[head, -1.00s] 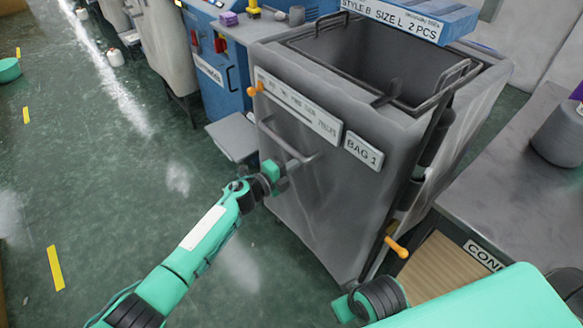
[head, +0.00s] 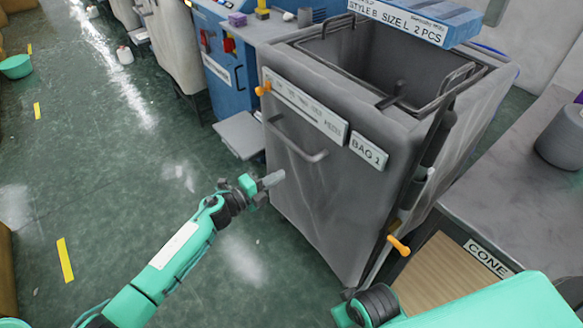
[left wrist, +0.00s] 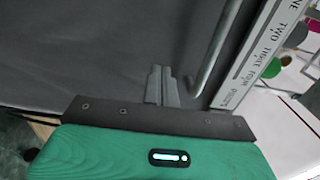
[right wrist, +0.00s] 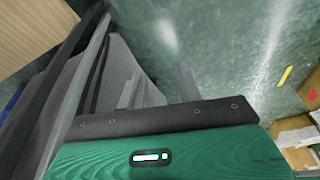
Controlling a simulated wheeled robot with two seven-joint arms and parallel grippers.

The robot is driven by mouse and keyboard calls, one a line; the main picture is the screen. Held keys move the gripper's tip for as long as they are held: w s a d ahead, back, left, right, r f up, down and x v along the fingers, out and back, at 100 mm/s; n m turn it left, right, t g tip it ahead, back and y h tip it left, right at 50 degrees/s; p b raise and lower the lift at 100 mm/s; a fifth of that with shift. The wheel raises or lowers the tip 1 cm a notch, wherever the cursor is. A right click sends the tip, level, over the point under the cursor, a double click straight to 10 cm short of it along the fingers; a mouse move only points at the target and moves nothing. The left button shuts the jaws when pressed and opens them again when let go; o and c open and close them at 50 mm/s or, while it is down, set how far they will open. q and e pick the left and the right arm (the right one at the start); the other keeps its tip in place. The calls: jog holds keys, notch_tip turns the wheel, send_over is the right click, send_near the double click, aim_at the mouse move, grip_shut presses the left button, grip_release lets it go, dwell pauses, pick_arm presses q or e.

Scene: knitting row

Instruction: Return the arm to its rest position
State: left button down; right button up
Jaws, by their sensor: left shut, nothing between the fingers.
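My left gripper (head: 272,181) is shut and empty. In the head view it is just below and left of the bar handle (head: 300,143) on the grey bin labelled BAG 1 (head: 320,200). In the left wrist view its closed fingers (left wrist: 161,86) point at the grey bin front, with the handle (left wrist: 213,50) to their right and apart from them. My right gripper's hand is out of the head view; only part of the right arm shows at the lower right. In the right wrist view its two fingers (right wrist: 158,90) stand apart with nothing seen between them.
The bin's top is open, with a blue box marked STYLE B (head: 415,20) at its back. A grey table (head: 520,190) with a grey cone (head: 563,138) stands at right. A blue machine (head: 228,65) stands behind.

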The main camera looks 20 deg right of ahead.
pick_arm(q)
jog(key=v, duration=0.4)
jog(key=shift+s+a+r, duration=0.15)
jog(key=shift+a, duration=0.1)
pick_arm(e)
jog(key=shift+f, duration=0.35)
jog(key=shift+s+a, duration=0.1)
